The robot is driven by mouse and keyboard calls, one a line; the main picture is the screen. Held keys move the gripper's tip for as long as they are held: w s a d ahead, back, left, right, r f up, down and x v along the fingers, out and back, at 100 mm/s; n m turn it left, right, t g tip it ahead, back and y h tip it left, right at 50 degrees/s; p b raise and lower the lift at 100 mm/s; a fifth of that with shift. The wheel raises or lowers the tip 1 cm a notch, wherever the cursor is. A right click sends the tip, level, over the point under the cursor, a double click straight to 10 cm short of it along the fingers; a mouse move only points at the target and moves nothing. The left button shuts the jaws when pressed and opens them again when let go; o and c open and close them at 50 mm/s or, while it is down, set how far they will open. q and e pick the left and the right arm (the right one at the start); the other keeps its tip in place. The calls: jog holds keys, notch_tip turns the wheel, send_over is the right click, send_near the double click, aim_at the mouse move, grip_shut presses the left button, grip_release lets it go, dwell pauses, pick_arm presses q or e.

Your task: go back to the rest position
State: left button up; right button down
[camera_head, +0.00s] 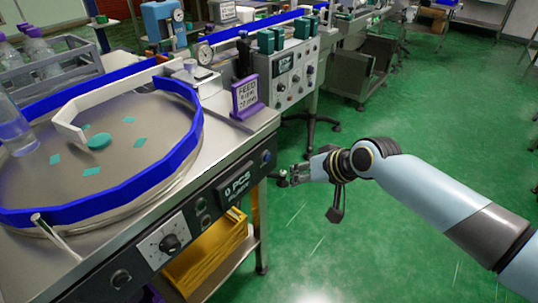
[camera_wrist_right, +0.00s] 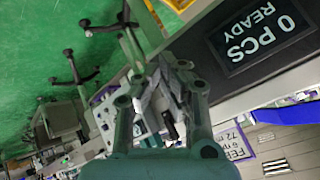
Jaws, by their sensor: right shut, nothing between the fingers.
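My right gripper (camera_head: 290,177) is shut and empty. It hangs in the air over the floor, just right of the machine's front corner in the head view. In the right wrist view its two fingers (camera_wrist_right: 176,72) meet in front of the machine's front panel, beside the display reading "0 PCS READY" (camera_wrist_right: 262,35). The same display (camera_head: 236,185) shows in the head view, left of the gripper. My left gripper is not in view.
The round turntable (camera_head: 130,120) with a blue rim (camera_head: 190,140) fills the left. A purple "FEED" sign (camera_head: 247,97) stands near the machine's right edge. A yellow bin (camera_head: 207,262) sits below. Green floor (camera_head: 420,120) is open to the right.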

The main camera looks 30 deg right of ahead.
dwell(0.8)
jog(key=s+f+g+h, duration=0.2)
jog(key=s+f+g, duration=0.3)
jog(key=s+f, duration=1.75)
pick_arm(q)
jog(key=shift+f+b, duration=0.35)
jog(key=shift+b, duration=0.05)
pick_arm(e)
jog(key=s+f+n+g, duration=0.1)
jog(key=s+f, duration=0.2)
jog(key=s, duration=0.4)
jog(key=s+f+n+h, duration=0.1)
jog(key=s+f+n, duration=0.1)
jog(key=s, duration=0.5)
jog(key=s+f+n+g, duration=0.1)
jog(key=s+f, duration=0.3)
jog(key=s, duration=0.4)
jog(key=shift+f+g, duration=0.2)
jog(key=shift+g, duration=0.1)
